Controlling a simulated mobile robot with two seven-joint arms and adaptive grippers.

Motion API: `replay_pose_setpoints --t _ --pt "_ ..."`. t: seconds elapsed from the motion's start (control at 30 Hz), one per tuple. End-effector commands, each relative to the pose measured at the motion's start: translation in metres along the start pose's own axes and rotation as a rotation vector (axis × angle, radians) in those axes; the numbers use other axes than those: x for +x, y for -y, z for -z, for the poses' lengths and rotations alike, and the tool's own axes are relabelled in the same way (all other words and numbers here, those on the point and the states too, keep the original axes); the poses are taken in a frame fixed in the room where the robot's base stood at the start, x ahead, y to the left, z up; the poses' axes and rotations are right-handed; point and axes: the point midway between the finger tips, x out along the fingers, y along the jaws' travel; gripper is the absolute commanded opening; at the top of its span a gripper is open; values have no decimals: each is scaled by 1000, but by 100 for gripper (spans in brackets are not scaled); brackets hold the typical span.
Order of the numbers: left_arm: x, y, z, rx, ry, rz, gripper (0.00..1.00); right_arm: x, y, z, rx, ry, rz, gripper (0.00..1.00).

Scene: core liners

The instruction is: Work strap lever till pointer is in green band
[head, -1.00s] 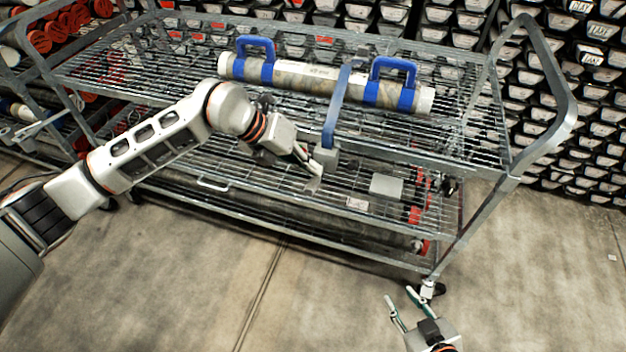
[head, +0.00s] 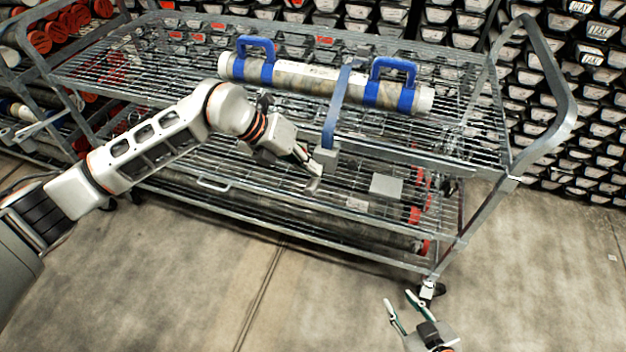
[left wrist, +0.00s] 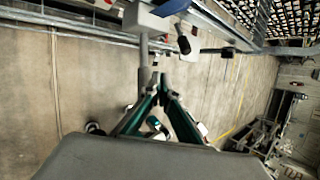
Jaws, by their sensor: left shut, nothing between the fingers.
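The blue strap (head: 334,112) runs over a core tube (head: 300,78) with two blue handles and down to a grey tensioner box (head: 326,159) at the cart's front edge. A short grey lever (head: 314,184) hangs below the box. The left wrist view shows the box (left wrist: 155,18) and the lever (left wrist: 143,55) pointing down. My left gripper (head: 313,170) is shut and empty, its tips close beside the lever; I cannot tell whether they touch. Its fingertips also show in the left wrist view (left wrist: 161,80). My right gripper (head: 400,298) is open and empty, low in front of the cart. I cannot make out the pointer or green band.
The wire-shelf cart (head: 200,140) has a tall handle rail (head: 560,85) at right. A grey plate (head: 386,187) is at the front, right of the lever. Stacked core trays (head: 575,150) fill the back. The concrete floor (head: 310,310) in front is clear.

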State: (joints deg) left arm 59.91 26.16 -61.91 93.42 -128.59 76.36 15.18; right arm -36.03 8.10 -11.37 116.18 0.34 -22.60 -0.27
Motion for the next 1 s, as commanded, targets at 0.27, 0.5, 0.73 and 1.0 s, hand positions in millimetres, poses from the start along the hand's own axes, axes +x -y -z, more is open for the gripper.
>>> replay_pose_setpoints --t 0.27,0.5,0.73,1.0 --pt "1 -1 1 0 0 0 0 2 -2 5 -2 -8 -3 32" --pt "6 -4 4 0 0 0 0 1 -3 7 -2 -10 -5 32" --pt "6 -4 4 0 0 0 0 0 -2 3 -2 -3 -3 32" --pt "7 -5 5 0 0 0 0 -1 -1 0 -1 3 -1 32"
